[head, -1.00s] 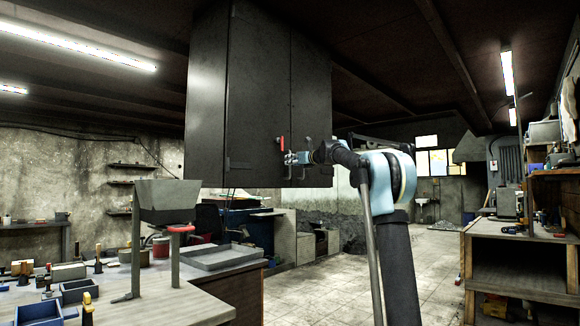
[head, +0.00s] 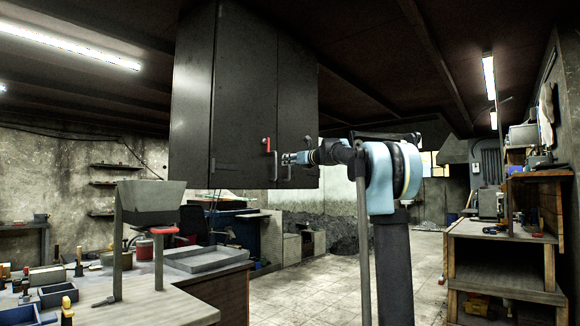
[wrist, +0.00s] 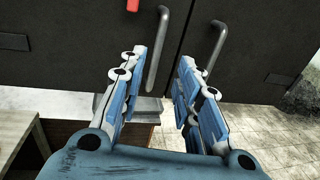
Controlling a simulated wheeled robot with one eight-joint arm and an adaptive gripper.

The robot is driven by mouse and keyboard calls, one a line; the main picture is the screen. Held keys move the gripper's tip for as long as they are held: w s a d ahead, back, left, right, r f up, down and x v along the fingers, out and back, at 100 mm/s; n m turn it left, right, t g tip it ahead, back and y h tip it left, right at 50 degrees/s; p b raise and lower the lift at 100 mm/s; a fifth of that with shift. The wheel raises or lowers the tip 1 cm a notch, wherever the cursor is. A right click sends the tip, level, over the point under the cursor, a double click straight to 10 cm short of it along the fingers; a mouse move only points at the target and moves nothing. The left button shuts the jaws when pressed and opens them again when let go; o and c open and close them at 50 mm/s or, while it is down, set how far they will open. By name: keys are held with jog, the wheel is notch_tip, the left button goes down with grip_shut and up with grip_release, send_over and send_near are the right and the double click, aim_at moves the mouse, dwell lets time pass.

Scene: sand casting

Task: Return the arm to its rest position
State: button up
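My gripper (head: 287,159) is in front of the dark cabinet (head: 240,90), near its door handles, with my arm reaching forward from the right of the head view. In the wrist view my gripper (wrist: 163,62) is open, with a clear gap between its blue and white fingers and nothing held. A grey bar handle (wrist: 164,45) shows behind that gap and a second handle (wrist: 216,45) stands to its right. I cannot tell from these views how far the fingertips are from the handles. Both cabinet doors look shut. A red tag (head: 267,144) hangs beside the left handle.
A workbench (head: 170,305) at lower left carries a grey hopper on a stand (head: 151,200), a flat grey tray (head: 207,258) and small blue boxes. Wooden shelving (head: 500,260) stands at right. Tiled floor (head: 300,295) between them is clear.

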jog(key=s+d+f+m+t+h, duration=0.25)
jog(key=s+d+m+h, duration=0.2)
jog(key=d+m, duration=0.4)
jog(key=s+d+f+m+t+h, duration=0.2)
jog(key=s+d+f+m+h, duration=0.25)
jog(key=d+m, duration=0.35)
jog(key=s+d+f+m+g+h, duration=0.2)
jog(key=s+d+f+m+h, duration=0.15)
jog(key=s+f+m, duration=0.4)
jog(key=s+d+f+m+g+h, duration=0.3)
jog(key=s+d+f+m, duration=0.25)
jog(key=f, duration=0.35)
jog(key=s+a+f+m+g+y, duration=0.2)
jog(key=s+f+m+g, duration=0.3)
jog(key=s+f, duration=1.4)
jog(key=s+a+f+m+g+y, duration=0.2)
jog(key=s+f+m+g, duration=0.4)
jog(key=s+f, duration=1.3)
notch_tip(320, 180, down, 3)
jog(key=a+m, duration=0.1)
jog(key=m, duration=0.2)
jog(key=shift+a, duration=0.15)
